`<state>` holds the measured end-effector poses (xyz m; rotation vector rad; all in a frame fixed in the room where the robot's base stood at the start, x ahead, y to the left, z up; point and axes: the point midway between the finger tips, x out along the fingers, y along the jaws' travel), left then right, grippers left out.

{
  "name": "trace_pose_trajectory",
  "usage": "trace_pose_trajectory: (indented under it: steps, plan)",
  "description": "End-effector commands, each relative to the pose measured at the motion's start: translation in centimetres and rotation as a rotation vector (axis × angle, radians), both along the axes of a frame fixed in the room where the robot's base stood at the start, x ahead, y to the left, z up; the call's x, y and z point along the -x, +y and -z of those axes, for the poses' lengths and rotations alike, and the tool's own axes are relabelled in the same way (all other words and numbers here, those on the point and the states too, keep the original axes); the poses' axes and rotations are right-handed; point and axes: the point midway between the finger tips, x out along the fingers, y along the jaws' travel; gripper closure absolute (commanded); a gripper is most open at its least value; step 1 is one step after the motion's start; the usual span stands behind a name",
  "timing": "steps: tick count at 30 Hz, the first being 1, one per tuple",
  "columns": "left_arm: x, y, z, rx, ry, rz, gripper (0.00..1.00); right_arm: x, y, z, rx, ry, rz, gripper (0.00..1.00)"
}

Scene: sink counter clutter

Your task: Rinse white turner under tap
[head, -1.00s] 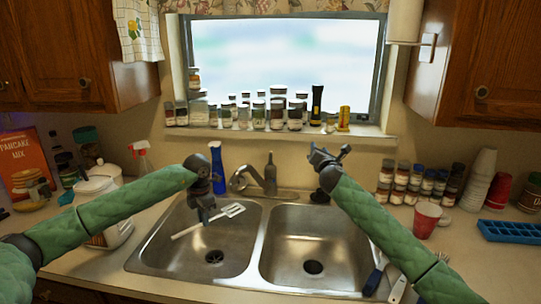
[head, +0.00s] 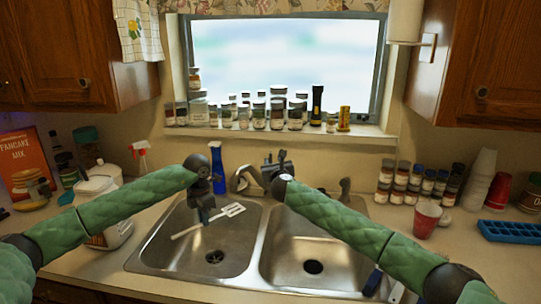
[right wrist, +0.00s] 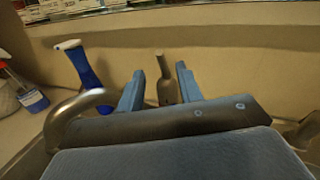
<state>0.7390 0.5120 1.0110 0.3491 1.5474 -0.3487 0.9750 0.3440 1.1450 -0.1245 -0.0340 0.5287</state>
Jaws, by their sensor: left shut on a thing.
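The white turner (head: 232,210) is held over the left sink basin (head: 172,242) with its slotted head toward the right and its handle toward the lower left. My left gripper (head: 204,217) is shut on it. The tap (head: 243,176) stands behind the sinks, its spout curving to the left; my right arm partly hides its base. My right gripper (head: 275,158) is at the tap, behind the basins. In the right wrist view its two blue fingers (right wrist: 160,92) are apart, with the tap's upright lever (right wrist: 164,80) between them and the spout (right wrist: 78,105) to the left.
Spice jars (head: 412,184) and a red cup (head: 427,219) are on the right counter. More jars (head: 258,115) line the window sill. The right basin (head: 305,250) is empty.

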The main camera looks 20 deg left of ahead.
Motion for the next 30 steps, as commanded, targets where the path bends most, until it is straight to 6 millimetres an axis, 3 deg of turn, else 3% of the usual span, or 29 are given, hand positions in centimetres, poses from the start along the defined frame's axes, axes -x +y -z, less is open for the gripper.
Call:
trace_pose_trajectory:
  steps: [15, 30]
  plan:
    - [0.0, 0.0, 0.0, 0.0, 0.0, 0.0, 1.0, -5.5, 3.2, 0.0, -0.002, 0.001, 0.002, 0.64]
    - [0.0, 0.0, 0.0, 0.0, 0.0, 0.0, 1.0, -6.5, 3.7, 0.1, -0.001, 0.002, 0.0, 0.64]
